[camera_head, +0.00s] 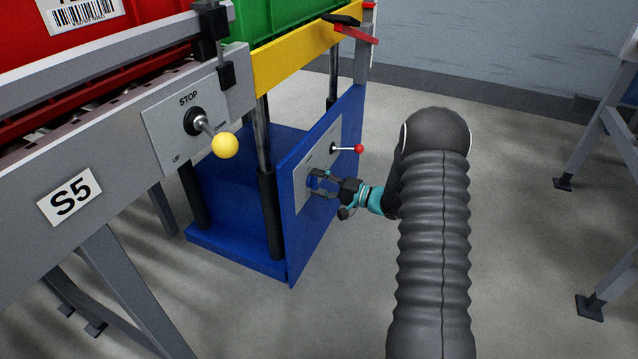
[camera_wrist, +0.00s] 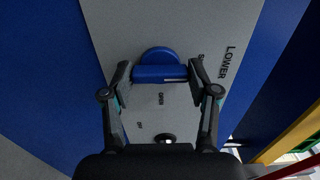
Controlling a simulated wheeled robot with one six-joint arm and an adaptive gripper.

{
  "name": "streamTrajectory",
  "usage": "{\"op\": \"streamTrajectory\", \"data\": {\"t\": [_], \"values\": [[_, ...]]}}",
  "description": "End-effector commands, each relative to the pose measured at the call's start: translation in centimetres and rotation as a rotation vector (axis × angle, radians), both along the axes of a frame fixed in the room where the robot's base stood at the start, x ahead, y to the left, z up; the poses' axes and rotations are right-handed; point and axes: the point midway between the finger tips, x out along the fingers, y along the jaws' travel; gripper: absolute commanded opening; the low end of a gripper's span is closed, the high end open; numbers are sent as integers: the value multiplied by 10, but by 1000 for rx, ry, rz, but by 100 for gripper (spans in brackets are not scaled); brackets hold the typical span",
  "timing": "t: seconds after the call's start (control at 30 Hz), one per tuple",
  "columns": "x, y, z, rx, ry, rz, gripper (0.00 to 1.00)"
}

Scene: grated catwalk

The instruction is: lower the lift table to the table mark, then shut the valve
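The lift table has a blue base and a yellow top frame (camera_head: 290,62) and stands at the centre of the head view. A red pointer-like piece (camera_head: 358,34) sits at its upper right corner; I cannot make out the table mark. The valve is a blue handle (camera_wrist: 158,73) on a grey panel lettered LOWER and OPEN; a white line shows toward its right end in the wrist view. My gripper (camera_head: 321,183) is at this panel, one finger at each end of the handle. The fingertips are very close to it; whether they press on it is unclear.
A lever with a red ball (camera_head: 359,148) stands out just above my gripper. A conveyor (camera_head: 110,150) marked S5, with a yellow-balled lever (camera_head: 225,145), stands left. A green crate (camera_head: 270,17) sits above the yellow frame. Grey legs (camera_head: 590,130) stand right; floor between is clear.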

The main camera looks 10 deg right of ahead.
Motion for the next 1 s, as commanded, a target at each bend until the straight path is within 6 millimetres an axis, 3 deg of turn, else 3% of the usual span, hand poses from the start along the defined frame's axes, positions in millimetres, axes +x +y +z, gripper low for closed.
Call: {"op": "streamTrajectory", "data": {"t": [0.03,0.07,0.47,1.0], "values": [[0,0,0,0,0,1,76],[0,0,0,0,0,0,83],[-2,-4,0,1,2,-2,83],[-55,-77,0,1,2,-3,83]]}}
